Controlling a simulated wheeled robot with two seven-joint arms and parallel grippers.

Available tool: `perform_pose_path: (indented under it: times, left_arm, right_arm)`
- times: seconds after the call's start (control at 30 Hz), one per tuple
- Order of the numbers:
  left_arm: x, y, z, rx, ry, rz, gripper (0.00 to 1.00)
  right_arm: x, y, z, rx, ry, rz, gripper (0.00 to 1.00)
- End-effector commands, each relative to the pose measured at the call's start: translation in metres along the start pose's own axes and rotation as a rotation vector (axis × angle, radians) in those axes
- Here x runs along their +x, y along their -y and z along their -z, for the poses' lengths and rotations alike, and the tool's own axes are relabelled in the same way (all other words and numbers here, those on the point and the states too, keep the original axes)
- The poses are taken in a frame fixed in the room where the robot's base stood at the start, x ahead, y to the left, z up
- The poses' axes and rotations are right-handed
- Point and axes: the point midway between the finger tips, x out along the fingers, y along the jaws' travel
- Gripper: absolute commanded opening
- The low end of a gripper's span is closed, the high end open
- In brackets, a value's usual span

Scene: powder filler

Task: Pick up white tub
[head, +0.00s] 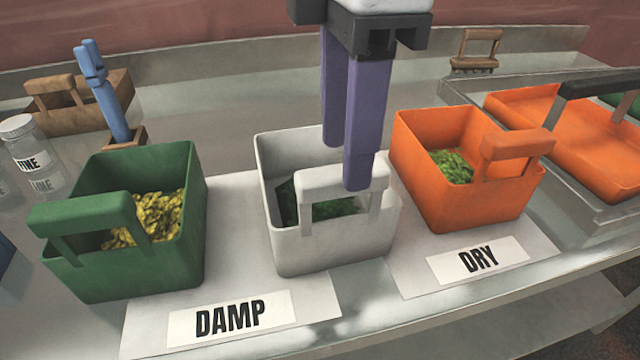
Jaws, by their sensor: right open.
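The white tub (330,248) stands upright in the middle of the metal table, on the right part of the pale mat with the "DAMP" label. It has a raised handle at its front and dark green contents inside. My right gripper (347,165) comes down from above over the tub with its two purple fingers apart. The nearer finger overlaps the tub's handle in the picture, and the farther one is over the tub's back part. I cannot tell whether either finger touches the tub. My left gripper is not in view.
A green tub (125,265) with yellow pieces stands left. An orange tub (470,208) with green pieces stands right, behind the "DRY" label (478,260). A larger orange container (570,130) is at far right. Jars (35,155), a blue-handled tool (103,95) and a brown box (70,115) are at the left.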

Motion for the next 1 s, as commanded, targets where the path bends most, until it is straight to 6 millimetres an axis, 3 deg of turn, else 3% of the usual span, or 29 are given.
perform_pose_path:
  times: [0.5, 0.77, 1.0]
  left_arm:
    - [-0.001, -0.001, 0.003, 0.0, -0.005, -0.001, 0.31]
    - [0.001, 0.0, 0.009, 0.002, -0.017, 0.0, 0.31]
    - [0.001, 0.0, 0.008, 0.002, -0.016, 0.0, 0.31]
  right_arm:
    - [0.058, 0.0, 0.0, -0.001, -0.001, 0.001, 0.44]
    - [0.061, 0.0, 0.0, 0.0, -0.001, 0.0, 0.44]
    - [0.061, 0.0, 0.001, 0.0, -0.001, 0.0, 0.05]
